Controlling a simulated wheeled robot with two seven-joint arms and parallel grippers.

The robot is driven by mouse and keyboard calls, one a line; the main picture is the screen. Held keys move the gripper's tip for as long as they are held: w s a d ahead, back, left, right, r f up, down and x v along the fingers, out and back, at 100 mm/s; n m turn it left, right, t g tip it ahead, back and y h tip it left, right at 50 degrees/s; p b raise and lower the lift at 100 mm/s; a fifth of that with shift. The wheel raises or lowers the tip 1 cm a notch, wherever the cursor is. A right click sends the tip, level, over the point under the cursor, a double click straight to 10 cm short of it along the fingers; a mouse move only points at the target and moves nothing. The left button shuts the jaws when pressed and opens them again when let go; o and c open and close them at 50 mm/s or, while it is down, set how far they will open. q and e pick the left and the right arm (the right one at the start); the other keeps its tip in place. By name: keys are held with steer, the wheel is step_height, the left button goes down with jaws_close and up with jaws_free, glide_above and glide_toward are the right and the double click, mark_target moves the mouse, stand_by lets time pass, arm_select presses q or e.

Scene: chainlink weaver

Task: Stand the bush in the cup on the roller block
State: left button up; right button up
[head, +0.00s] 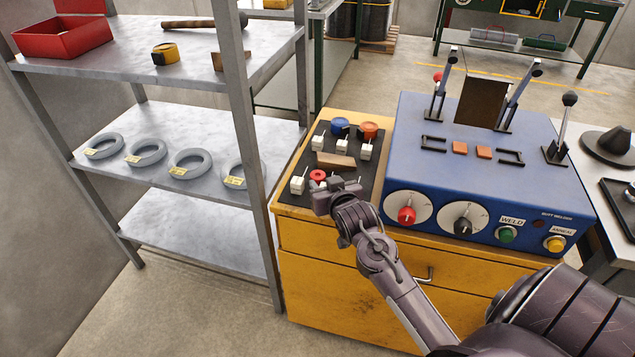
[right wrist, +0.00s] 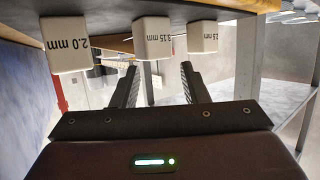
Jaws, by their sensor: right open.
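My right gripper (head: 337,188) is open and empty at the front edge of the dark mat (head: 288,194). Several small white blocks, some with thin pins, stand on the mat; one is at its front left (head: 297,186). In the right wrist view my open fingers (right wrist: 158,80) point toward white blocks marked 2.0 mm (right wrist: 68,48), 3.15 mm (right wrist: 153,40) and a third (right wrist: 203,38). A red round piece (head: 318,175), a brown block (head: 335,161), a blue round piece (head: 340,126) and an orange one (head: 368,130) are on the mat. I cannot tell which are the bush, cup and roller block.
A blue butt welder (head: 420,170) with levers and knobs stands right of the mat on a yellow cabinet (head: 320,255). A metal shelf (head: 215,130) with grey coils is close on the left. My arm covers part of the cabinet's front edge.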

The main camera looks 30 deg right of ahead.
mark_target(317, 174)
steer(key=x, duration=0.4)
steer(key=shift+w+d+f, duration=0.1)
steer(key=shift+w, duration=0.15)
steer(key=c, duration=0.7)
steer(key=shift+o, duration=0.2)
